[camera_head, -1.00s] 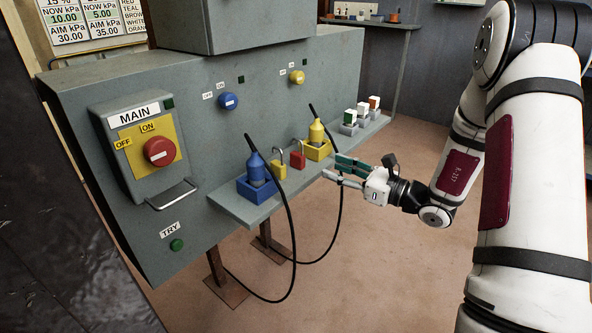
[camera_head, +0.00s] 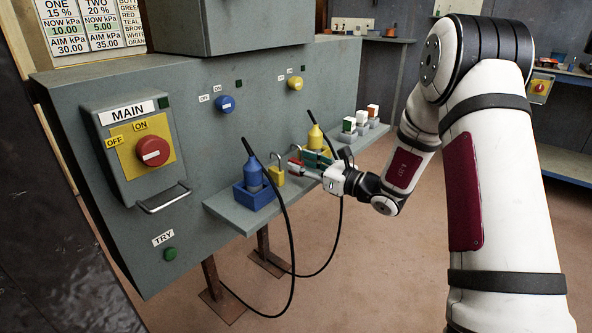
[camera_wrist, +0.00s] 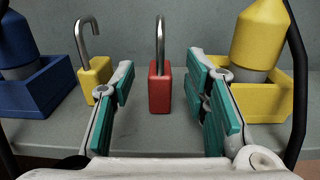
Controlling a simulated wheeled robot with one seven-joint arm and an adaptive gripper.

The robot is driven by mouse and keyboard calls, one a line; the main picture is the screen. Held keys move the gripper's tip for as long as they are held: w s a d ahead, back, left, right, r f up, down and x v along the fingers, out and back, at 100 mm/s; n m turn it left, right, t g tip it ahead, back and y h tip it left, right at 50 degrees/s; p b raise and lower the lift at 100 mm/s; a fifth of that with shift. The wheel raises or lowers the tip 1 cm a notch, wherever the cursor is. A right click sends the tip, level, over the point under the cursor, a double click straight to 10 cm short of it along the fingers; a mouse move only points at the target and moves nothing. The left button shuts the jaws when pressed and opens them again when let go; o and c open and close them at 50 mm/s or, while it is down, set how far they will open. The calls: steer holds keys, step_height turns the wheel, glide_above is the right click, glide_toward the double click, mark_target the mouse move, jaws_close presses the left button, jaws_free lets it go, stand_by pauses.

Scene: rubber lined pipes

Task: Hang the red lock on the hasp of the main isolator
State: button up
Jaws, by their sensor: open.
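The red lock (camera_wrist: 160,88) stands upright on the grey shelf, its steel shackle pointing up. In the wrist view it is between the open fingers of my gripper (camera_wrist: 165,95), with a gap on both sides. In the head view my gripper (camera_head: 312,168) reaches the shelf from the right and largely hides the red lock (camera_head: 294,169). The main isolator (camera_head: 138,152) is at the left of the panel, with a red knob (camera_head: 152,152) on a yellow plate. A metal bar (camera_head: 163,198), perhaps the hasp, sticks out at its lower edge.
A yellow lock (camera_wrist: 95,78) with a shackle stands left of the red one. A blue holder (camera_head: 254,196) with a blue plug and a yellow holder (camera_wrist: 262,98) with a yellow plug flank the locks. Black cables (camera_head: 291,250) hang below the shelf (camera_head: 235,212).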

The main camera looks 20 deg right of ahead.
mark_target(296, 159)
steer(key=x, duration=0.2)
steer(key=shift+w+a+b, duration=0.2)
steer(key=shift+w+b, duration=0.05)
steer(key=shift+b, duration=0.05)
jaws_close()
